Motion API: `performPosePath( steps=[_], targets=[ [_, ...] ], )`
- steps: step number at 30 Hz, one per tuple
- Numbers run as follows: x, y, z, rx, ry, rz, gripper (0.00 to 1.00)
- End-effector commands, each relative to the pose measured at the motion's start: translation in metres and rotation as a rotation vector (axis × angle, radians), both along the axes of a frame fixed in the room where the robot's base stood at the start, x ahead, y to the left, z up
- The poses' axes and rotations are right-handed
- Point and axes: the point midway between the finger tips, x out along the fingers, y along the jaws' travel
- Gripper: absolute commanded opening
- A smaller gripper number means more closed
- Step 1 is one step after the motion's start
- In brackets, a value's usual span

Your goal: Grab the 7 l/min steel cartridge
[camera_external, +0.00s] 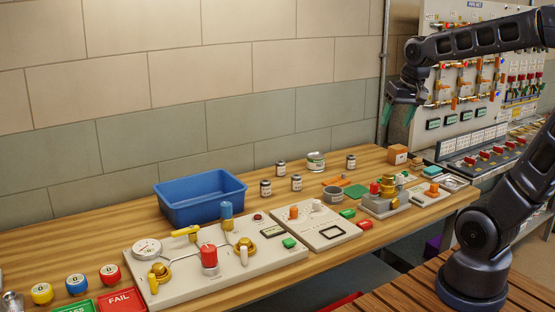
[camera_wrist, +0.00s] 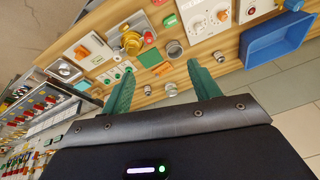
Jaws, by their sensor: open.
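Several small steel cartridges with pale labels stand upright on the wooden bench near the wall. In the external view they are a back left one (camera_external: 281,168), a front left one (camera_external: 265,188), a middle one (camera_external: 296,183) and a right one (camera_external: 351,162). Their labels are too small to read, so I cannot tell which is 7 l/min. In the wrist view, small cylinders (camera_wrist: 171,90) show between my green fingers and near the right finger (camera_wrist: 219,57). My gripper (camera_external: 397,115) is open and empty, high above the bench's right part, apart from the cartridges.
A white-green can (camera_external: 316,161) stands among the cartridges, with a grey bowl (camera_external: 333,193) in front. A blue bin (camera_external: 201,197) lies left. A brass valve block (camera_external: 388,196) stands right. A wall panel (camera_external: 450,80) is close behind my gripper.

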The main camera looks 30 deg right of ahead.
Motion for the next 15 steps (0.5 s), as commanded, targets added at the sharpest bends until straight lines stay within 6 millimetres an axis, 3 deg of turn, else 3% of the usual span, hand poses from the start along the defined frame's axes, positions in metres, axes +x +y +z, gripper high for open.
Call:
performPosePath(
  steps=[8,15],
  targets=[
    [0.075,0.009,-0.005,0.057,0.066,-0.156,0.61],
    [0.139,0.018,-0.021,0.094,0.120,-0.296,0.61]
  ],
)
